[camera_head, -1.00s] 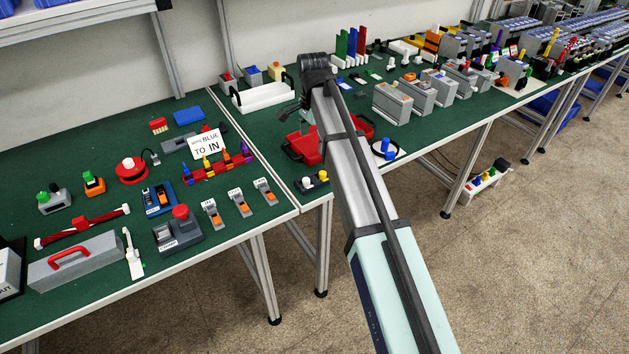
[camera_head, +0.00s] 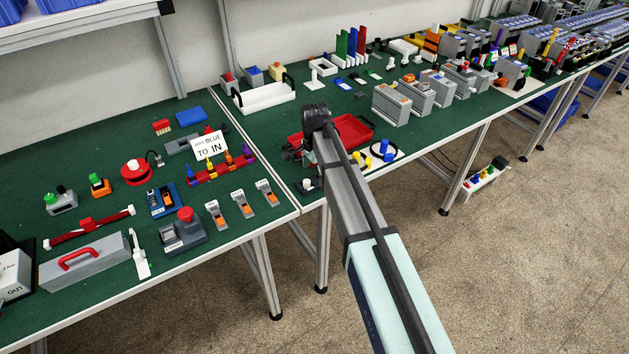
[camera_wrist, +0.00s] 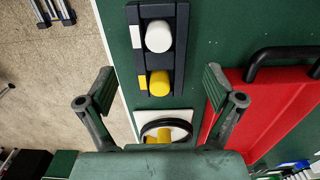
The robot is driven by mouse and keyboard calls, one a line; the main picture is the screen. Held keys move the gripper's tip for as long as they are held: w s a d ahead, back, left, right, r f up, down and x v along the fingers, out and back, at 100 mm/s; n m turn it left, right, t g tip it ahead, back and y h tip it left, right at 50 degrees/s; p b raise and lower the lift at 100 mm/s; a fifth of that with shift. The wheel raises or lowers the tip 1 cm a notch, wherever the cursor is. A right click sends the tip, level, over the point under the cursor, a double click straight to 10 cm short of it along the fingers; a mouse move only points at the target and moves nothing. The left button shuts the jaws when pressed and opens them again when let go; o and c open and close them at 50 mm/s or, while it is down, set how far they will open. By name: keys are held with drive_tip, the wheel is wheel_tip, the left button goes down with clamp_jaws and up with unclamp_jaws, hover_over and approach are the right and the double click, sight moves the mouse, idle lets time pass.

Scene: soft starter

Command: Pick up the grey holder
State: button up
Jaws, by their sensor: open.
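In the wrist view, a dark grey holder (camera_wrist: 160,60) carries a white cylinder (camera_wrist: 159,36) and a yellow cylinder (camera_wrist: 159,83) in a row. It sits on the green table close to its front edge. My gripper (camera_wrist: 160,80) is open above it, one finger to each side, and nothing is between the fingertips. The yellow cylinder lies roughly midway between the fingers. I cannot tell the height above the table. In the head view my arm covers most of the gripper, and the holder (camera_head: 309,185) shows only in part beside the arm.
A white plate with a black ring (camera_wrist: 167,130) and something yellow is just below the holder in the wrist view. A red tray (camera_head: 351,131) with dark handles stands behind. Small grey switches (camera_head: 241,204) are on the left table. Grey boxes (camera_head: 392,104) stand at right.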

sight(315, 182)
drive_tip(key=shift+f+p, duration=0.3)
drive_tip(key=shift+f, duration=1.1)
drive_tip(key=c, duration=1.5)
drive_tip(key=shift+r, duration=0.1)
